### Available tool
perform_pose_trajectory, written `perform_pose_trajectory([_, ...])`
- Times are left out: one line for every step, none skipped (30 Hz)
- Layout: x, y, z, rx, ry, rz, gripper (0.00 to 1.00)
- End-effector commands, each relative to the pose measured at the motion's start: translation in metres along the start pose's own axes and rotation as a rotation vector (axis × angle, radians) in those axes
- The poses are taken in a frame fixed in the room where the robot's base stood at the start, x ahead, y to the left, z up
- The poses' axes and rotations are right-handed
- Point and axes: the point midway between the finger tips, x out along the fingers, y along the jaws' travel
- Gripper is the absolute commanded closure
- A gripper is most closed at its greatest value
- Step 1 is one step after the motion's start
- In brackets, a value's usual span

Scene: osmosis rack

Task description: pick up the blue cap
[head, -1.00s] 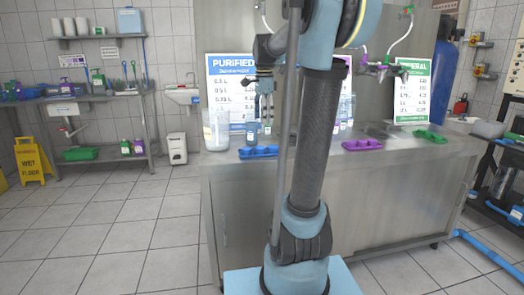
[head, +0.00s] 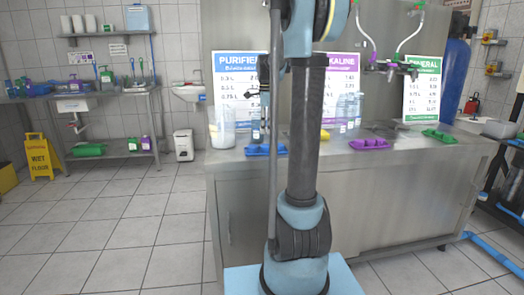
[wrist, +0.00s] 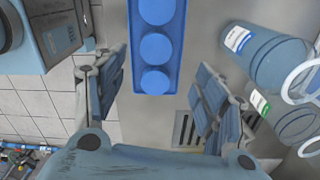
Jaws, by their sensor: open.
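A blue tray (head: 266,149) lies on the steel counter under the PURIFIED sign. In the wrist view the tray (wrist: 178,66) is at the top centre and holds a row of round blue shapes of differing size. They look like blue caps, such as the middle one (wrist: 156,47) and the smaller one at the near end (wrist: 155,82), though I cannot fully tell caps from wells. My gripper (wrist: 160,72) is open, its fingers on either side of the tray's near end in the picture, with nothing between the pads. In the head view my gripper (head: 256,132) is small and partly hidden by my arm.
A purple tray (head: 370,144) and a green tray (head: 440,136) lie farther right on the counter.

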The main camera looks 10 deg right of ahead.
Motion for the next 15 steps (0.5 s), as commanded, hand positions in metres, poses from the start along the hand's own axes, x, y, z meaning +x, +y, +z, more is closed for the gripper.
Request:
perform_pose_trajectory([0.008,0.0,0.0,0.0,0.0,0.0,0.35])
perform_pose_trajectory([0.012,0.0,0.0,0.0,0.0,0.0,0.35])
perform_pose_trajectory([0.017,0.0,0.0,0.0,0.0,0.0,0.35])
perform_pose_trajectory([0.02,0.0,0.0,0.0,0.0,0.0,0.35])
perform_pose_trajectory([0.022,0.0,0.0,0.0,0.0,0.0,0.35])
perform_pose_trajectory([0.025,0.001,0.0,0.0,0.0,0.0,0.35])
perform_pose_trajectory([0.026,0.001,0.0,0.0,0.0,0.0,0.35])
perform_pose_trajectory([0.028,0.001,0.0,0.0,0.0,0.0,0.35])
perform_pose_trajectory([0.029,0.001,0.0,0.0,0.0,0.0,0.35])
perform_pose_trajectory([0.03,0.001,0.0,-0.001,0.0,0.0,0.35])
perform_pose_trajectory([0.032,0.001,0.001,-0.001,0.0,0.0,0.35])
perform_pose_trajectory([0.035,0.001,0.001,-0.001,0.0,0.0,0.35])
perform_pose_trajectory([0.039,0.002,0.002,-0.001,0.0,0.0,0.35])
perform_pose_trajectory([0.042,0.002,0.003,-0.002,0.0,0.0,0.35])
perform_pose_trajectory([0.048,0.003,0.004,-0.002,0.0,0.0,0.35])
